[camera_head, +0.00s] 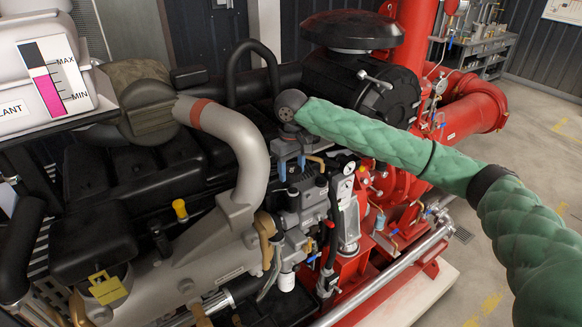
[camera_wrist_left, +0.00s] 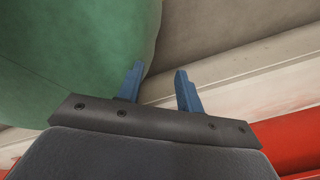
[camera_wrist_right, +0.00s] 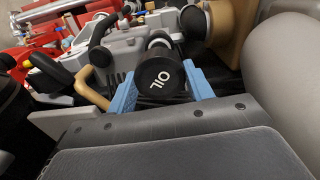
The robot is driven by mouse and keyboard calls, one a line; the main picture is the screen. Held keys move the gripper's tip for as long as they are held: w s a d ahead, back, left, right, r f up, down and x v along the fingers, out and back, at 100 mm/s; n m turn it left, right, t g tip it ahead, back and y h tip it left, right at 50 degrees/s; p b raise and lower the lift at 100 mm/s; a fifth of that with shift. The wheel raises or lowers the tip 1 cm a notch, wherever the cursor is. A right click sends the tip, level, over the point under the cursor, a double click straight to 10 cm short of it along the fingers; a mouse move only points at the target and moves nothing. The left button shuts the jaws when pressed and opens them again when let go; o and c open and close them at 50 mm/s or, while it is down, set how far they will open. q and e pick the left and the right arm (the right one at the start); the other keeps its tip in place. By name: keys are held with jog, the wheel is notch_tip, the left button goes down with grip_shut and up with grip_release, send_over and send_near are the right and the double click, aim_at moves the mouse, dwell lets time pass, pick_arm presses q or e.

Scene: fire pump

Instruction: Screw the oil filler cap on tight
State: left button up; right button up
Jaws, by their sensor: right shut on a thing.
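The oil filler cap (camera_wrist_right: 161,76) is black with white "OIL" lettering, which reads upside down in the right wrist view. It sits between the two blue fingers of my right gripper (camera_wrist_right: 161,92), which is shut on it. A pale neck shows just behind the cap. In the head view my right gripper (camera_head: 292,166) points down at the engine's side, and the cap cannot be made out there. My left gripper (camera_wrist_left: 158,75) shows only in its own wrist view. Its blue fingers stand apart with nothing between them.
A large grey pipe (camera_head: 238,140) with a red band curves close to the left of my right gripper. Valves and hoses crowd below it. Floor at the right is clear.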

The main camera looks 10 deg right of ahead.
aim_at(293, 171)
jog(key=shift+s+d+r+n, duration=0.1)
jog(key=shift+s+r+n, duration=0.1)
jog(key=shift+n, duration=0.3)
jog(key=shift+s+d+r+n, duration=0.1)
jog(key=shift+s+n, duration=0.1)
jog(key=shift+n, duration=0.3)
jog(key=shift+w+a+f, duration=0.15)
jog(key=shift+w+f, duration=0.1)
jog(key=shift+f, duration=0.1)
jog(key=shift+s+f+b, duration=0.15)
jog(key=shift+f+b, duration=0.1)
jog(key=shift+b, duration=0.35)
jog(key=shift+f+b, duration=1.1)
jog(key=shift+b, duration=0.3)
jog(key=shift+f, duration=0.95)
pick_arm(q)
jog(key=w+d+t, duration=0.1)
jog(key=w, duration=0.8)
jog(key=shift+w+d+f+t, duration=0.15)
jog(key=shift+d+t, duration=0.05)
jog(key=shift+t, duration=0.1)
jog(key=shift+w, duration=0.1)
